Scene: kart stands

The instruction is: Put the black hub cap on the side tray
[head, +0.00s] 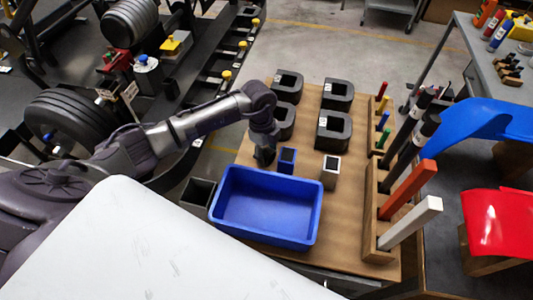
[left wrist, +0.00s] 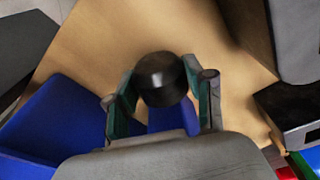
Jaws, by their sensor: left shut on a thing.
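The black hub cap (left wrist: 160,78) is a round, dark, glossy piece between the fingers of my left gripper (left wrist: 162,100) in the left wrist view. The gripper is shut on it. In the head view my left gripper (head: 264,156) points down over the wooden board, just behind the blue tray (head: 268,208); I cannot make out the cap there. A small blue square holder (head: 287,160) stands just right of the gripper. In the left wrist view the tray (left wrist: 50,125) is at the left. My right gripper is not in view.
Several black blocks (head: 333,131) stand behind the gripper. A grey square tube (head: 330,172) stands beside the blue holder. A rack of upright bars (head: 408,190) lines the board's right side. A dark square box (head: 199,192) is left of the tray. The tray looks empty.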

